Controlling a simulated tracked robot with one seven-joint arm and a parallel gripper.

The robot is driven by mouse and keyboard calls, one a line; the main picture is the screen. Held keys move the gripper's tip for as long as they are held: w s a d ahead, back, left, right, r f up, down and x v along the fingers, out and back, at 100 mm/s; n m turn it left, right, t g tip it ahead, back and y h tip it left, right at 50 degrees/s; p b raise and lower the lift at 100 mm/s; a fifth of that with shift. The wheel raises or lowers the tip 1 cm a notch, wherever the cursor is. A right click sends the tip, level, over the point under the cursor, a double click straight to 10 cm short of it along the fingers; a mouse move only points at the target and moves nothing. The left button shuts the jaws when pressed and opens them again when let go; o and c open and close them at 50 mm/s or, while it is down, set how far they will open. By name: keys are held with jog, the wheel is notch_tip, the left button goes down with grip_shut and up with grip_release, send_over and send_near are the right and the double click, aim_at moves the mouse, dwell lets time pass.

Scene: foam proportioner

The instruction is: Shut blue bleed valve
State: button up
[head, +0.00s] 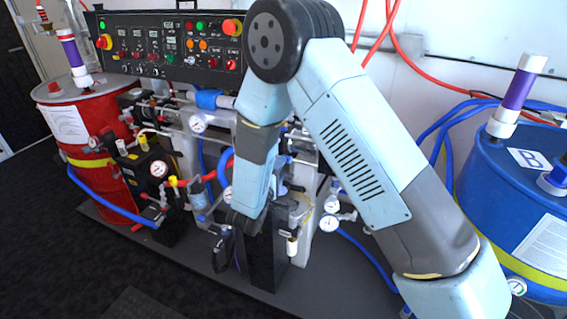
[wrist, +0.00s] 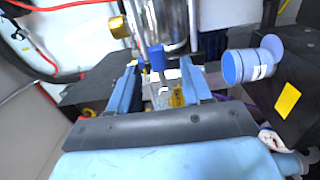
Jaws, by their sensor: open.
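In the wrist view, a small blue handle (wrist: 157,58), which looks like the blue bleed valve, stands in front of a shiny metal cylinder (wrist: 168,18). My gripper (wrist: 160,84) is open, with one blue finger on each side of the handle's line. The handle shows between and just beyond the fingertips; I cannot tell whether either finger touches it. In the head view, my arm reaches down to the middle of the machine (head: 180,140), and the gripper's end and the blue handle are hidden there behind my arm and the fittings.
A blue-ended round fitting (wrist: 235,67) is close to the right finger, beside a dark block (wrist: 285,85). A brass fitting (wrist: 119,27) is at upper left. A red drum (head: 85,140) stands left, a blue drum (head: 510,190) right. Blue hoses (head: 365,255) cross near the base.

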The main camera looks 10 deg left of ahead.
jog(key=v, duration=0.7)
jog(key=shift+s, duration=0.15)
jog(key=w+d+r+m+g+h, duration=0.1)
jog(key=d+r+m+g+h, duration=0.25)
jog(key=d+r, duration=0.55)
jog(key=w+d+r+m+g+h, duration=0.1)
jog(key=d+r+m+g+h, duration=0.3)
jog(key=d, duration=0.8)
jog(key=s+d+r+m+g+y, duration=0.1)
jog(key=s+d+r+m+g, duration=0.1)
jog(key=s+d+r+g, duration=0.3)
jog(key=s+d+r+m+g+y, duration=0.1)
jog(key=s+d+r+g, duration=0.1)
jog(key=d, duration=0.5)
jog(key=s+d+r+m+t+y, duration=0.2)
jog(key=s+d+r+m+y, duration=0.2)
jog(key=s+r+y, duration=0.5)
jog(key=shift+s+y, duration=0.55)
jog(key=shift+s, duration=2.1)
jog(key=shift+d+t, duration=0.1)
jog(key=shift+t, duration=0.15)
